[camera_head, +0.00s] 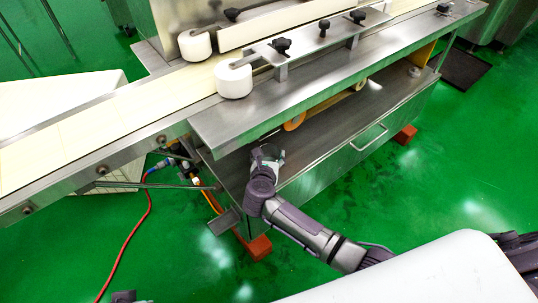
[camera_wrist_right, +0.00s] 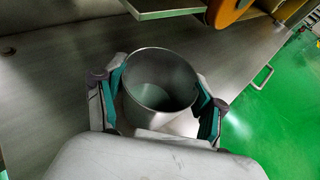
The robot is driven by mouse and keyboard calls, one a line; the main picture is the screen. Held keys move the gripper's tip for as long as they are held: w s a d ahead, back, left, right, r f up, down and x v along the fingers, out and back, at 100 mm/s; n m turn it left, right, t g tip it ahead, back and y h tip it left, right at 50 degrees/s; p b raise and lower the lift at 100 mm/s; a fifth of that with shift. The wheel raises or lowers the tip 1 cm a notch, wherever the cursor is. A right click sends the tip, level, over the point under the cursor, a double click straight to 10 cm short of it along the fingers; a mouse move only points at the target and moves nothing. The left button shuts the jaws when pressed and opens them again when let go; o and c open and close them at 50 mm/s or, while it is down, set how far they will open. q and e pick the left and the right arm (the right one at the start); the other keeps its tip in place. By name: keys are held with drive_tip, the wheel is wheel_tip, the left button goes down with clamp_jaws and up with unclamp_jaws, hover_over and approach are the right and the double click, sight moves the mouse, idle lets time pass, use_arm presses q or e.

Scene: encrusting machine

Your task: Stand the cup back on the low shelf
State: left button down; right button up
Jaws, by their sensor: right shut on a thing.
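The cup (camera_wrist_right: 160,82) is a plain metal cylinder, open end facing the camera, in the right wrist view. My right gripper (camera_wrist_right: 160,98) is shut on it, with teal-padded fingers on both sides of its wall. In the head view my right gripper (camera_head: 267,156) is at the left part of the low shelf (camera_head: 335,128) and hides most of the cup. The grey metal shelf (camera_wrist_right: 45,95) also spreads behind the cup in the wrist view. I cannot tell whether the cup's base touches it. A small dark piece at the head view's bottom left may be my left gripper.
The machine's upper metal ledge (camera_head: 310,82) overhangs the shelf. An orange roller (camera_head: 294,122) hangs beneath it, showing large in the wrist view (camera_wrist_right: 228,10). A drawer handle (camera_head: 369,137) is on the front. Cables and a red hose (camera_head: 146,215) lie left. Green floor is clear in front.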

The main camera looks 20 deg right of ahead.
drive_tip(key=o, duration=1.2)
drive_tip(key=shift+f, duration=0.1)
use_arm(q)
drive_tip(key=shift+f, duration=0.1)
use_arm(e)
drive_tip(key=shift+r+p, duration=0.3)
drive_tip(key=p+v, duration=0.1)
drive_tip(key=v, duration=0.3)
drive_tip(key=shift+s+a, duration=0.1)
drive_tip(key=shift+s, duration=0.05)
use_arm(q)
drive_tip(key=p+x, duration=0.1)
drive_tip(key=x, duration=0.4)
drive_tip(key=shift+d+f, duration=0.1)
drive_tip(key=shift+f, duration=0.1)
use_arm(e)
drive_tip(key=v, duration=0.7)
drive_tip(key=shift+s+r, duration=0.2)
drive_tip(key=shift+s, duration=0.05)
